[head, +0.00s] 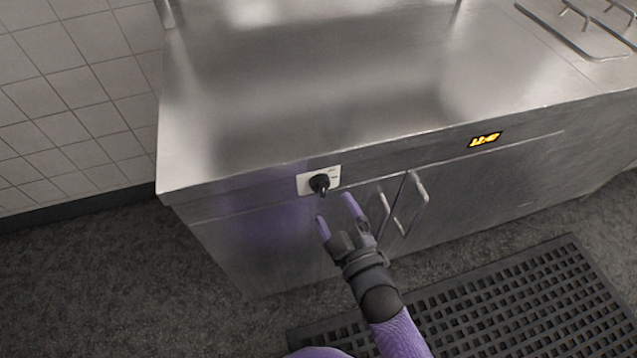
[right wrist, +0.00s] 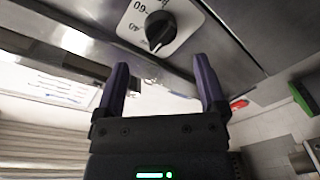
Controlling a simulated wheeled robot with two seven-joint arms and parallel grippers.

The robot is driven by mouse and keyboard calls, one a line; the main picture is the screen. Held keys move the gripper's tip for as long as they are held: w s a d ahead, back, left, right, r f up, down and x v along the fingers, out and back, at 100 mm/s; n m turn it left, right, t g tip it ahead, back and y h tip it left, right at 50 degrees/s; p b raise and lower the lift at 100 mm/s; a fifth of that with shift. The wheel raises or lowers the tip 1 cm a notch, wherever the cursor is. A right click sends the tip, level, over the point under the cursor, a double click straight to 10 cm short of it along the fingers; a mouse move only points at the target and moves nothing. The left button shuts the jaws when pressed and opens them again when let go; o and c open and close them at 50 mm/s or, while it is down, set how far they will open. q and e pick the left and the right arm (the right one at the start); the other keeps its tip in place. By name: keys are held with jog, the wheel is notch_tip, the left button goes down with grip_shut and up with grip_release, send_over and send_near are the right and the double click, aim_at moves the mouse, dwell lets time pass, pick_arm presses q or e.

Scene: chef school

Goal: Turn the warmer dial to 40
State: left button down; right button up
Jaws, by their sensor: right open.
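The warmer dial (head: 319,183) is a black knob on a white plate (head: 333,172) on the front edge of the steel warmer counter (head: 300,95). My left gripper is not in view.
Cabinet doors with handles (head: 418,200) are right of my right gripper. An orange-lettered label (head: 485,139) is on the counter front. A black perforated mat (head: 520,300) lies on the floor. A tiled wall (head: 70,90) stands at left. The countertop is mostly bare.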

aim_at(324, 193)
jog(key=b+x, duration=0.1)
jog(key=x, duration=0.3)
jog(key=shift+w+a+f, duration=0.15)
jog(key=shift+w+f, duration=0.05)
jog(key=shift+w, duration=0.2)
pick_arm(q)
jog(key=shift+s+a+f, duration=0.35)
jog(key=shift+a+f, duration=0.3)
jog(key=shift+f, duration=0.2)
pick_arm(e)
jog(key=shift+w+a+r, duration=0.1)
jog(key=shift+w+a, duration=0.05)
jog(key=shift+w, duration=0.15)
grip_shut()
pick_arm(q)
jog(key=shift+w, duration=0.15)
pick_arm(e)
jog(key=m, duration=0.4)
jog(key=m+t, duration=0.1)
jog(key=m, duration=0.4)
jog(key=shift+m, duration=0.7)
